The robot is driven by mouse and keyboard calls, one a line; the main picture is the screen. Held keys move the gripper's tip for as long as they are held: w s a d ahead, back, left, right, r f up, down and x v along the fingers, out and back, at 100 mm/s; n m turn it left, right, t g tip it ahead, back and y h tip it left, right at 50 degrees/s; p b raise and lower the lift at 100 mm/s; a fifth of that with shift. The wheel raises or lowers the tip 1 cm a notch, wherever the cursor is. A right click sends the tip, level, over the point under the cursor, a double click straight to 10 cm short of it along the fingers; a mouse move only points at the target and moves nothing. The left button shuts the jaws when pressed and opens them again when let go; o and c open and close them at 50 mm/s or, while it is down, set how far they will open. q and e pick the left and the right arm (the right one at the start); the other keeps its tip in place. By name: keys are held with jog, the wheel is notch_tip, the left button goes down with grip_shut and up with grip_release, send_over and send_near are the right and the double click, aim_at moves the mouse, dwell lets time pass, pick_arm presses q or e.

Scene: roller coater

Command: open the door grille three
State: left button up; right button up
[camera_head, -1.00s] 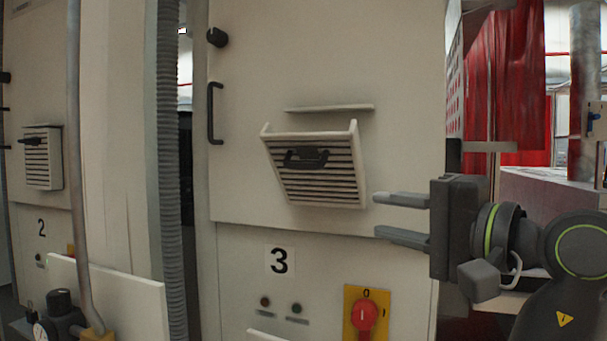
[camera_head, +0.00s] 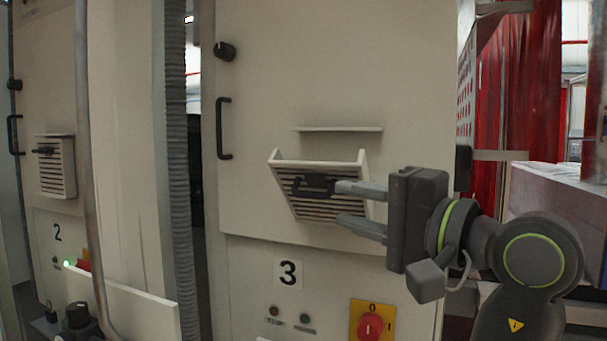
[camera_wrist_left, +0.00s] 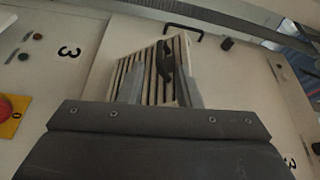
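Door grille three (camera_head: 306,209) is a pale slatted flap on the cabinet above the "3" label (camera_head: 288,274). It stands tilted, with a gap below the narrow ledge (camera_head: 337,129) above it. Its dark handle (camera_head: 312,186) is near its upper edge; the grille (camera_wrist_left: 143,82) and handle (camera_wrist_left: 164,62) also show in the left wrist view. My left gripper (camera_head: 342,203) is open and empty, its fingers overlapping the grille's right part in the head view. In the wrist view the handle lies beyond and between the fingers (camera_wrist_left: 160,92). I cannot tell whether they touch the grille. My right gripper is not in view.
A red rotary switch (camera_head: 370,326) on a yellow plate is below the grille. A black bar handle (camera_head: 222,128) and knob (camera_head: 225,51) are at the panel's upper left. Grille two (camera_head: 56,167) is at far left, past a ribbed hose (camera_head: 178,200). Red curtains (camera_head: 530,90) hang at right.

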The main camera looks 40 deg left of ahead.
aim_at(318, 198)
pick_arm(q)
jog(key=a+p, duration=0.1)
jog(key=a, duration=0.2)
jog(key=w+a+p, duration=0.1)
jog(key=a, duration=0.2)
jog(key=a+p, duration=0.1)
jog(key=a, duration=0.2)
jog(key=shift+w+a+r, duration=0.2)
jog(key=shift+w, duration=0.05)
grip_shut()
